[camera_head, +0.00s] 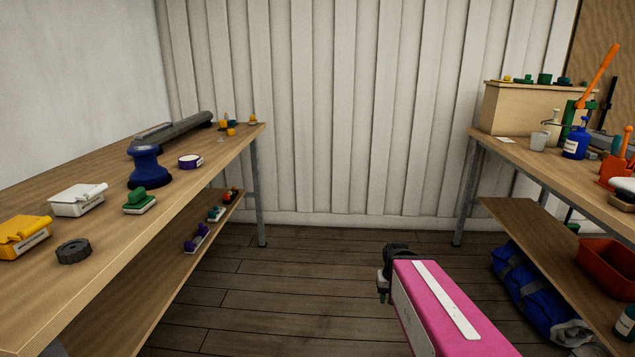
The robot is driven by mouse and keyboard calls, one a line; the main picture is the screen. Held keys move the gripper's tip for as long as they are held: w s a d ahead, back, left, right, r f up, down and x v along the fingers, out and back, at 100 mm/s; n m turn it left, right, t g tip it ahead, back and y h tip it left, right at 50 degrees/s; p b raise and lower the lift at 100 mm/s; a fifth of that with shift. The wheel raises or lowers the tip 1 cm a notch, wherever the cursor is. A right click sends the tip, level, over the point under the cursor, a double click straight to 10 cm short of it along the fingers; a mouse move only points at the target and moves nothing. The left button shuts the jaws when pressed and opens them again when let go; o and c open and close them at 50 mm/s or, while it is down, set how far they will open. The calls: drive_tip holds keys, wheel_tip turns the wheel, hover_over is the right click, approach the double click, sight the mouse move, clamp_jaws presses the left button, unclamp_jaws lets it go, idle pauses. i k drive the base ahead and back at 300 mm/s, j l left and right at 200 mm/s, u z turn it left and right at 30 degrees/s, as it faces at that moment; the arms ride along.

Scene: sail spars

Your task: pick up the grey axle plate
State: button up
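I cannot surely pick out the grey axle plate. A dark grey, ridged round piece (73,251) lies flat near the front edge of the left bench. A long grey piece (172,132) lies at the back of the same bench. My gripper (384,286) is a small dark shape low in the middle of the view, over the floor between the benches and apart from both. Its fingers are too small and dark to tell whether they are open or shut, and I see nothing held in it.
The left bench (110,290) also bears a yellow box (22,238), a white box (77,201), a green-topped block (139,202), a blue spool-shaped piece (149,168) and a purple roll (190,161). The right bench (540,160) is crowded. The floor (290,290) between them is clear.

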sight(224, 125)
drive_tip(key=i+u, duration=0.15)
drive_tip(key=i, duration=0.45)
drive_tip(key=i+l+u, duration=0.15)
drive_tip(key=i, duration=0.4)
drive_tip(key=i+l+u, duration=0.15)
drive_tip(key=i, duration=0.45)
drive_tip(key=l, duration=0.1)
